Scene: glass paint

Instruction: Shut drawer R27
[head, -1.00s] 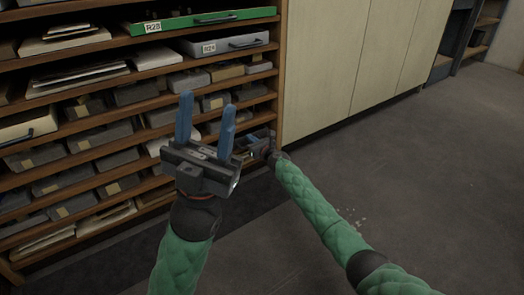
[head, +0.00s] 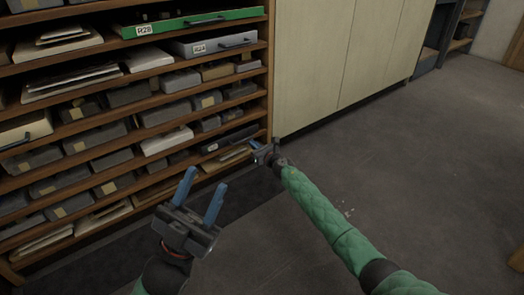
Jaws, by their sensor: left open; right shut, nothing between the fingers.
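A dark drawer (head: 230,139) with a small pale label sits low at the right end of the wooden rack. Its label is too small to read, so I cannot confirm it is R27. It looks roughly level with the rack front. My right gripper (head: 256,149) is shut and empty just below and right of this drawer's front; I cannot tell whether it touches. My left gripper (head: 202,191) is open and empty, fingers pointing up, in front of the lower shelves and apart from them.
A green drawer (head: 190,22) labelled like R28 and a grey drawer (head: 222,43) sit higher in the rack. Boxes and papers fill the other shelves. Pale cabinet doors (head: 345,60) stand to the right. The grey floor (head: 430,170) is open at right.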

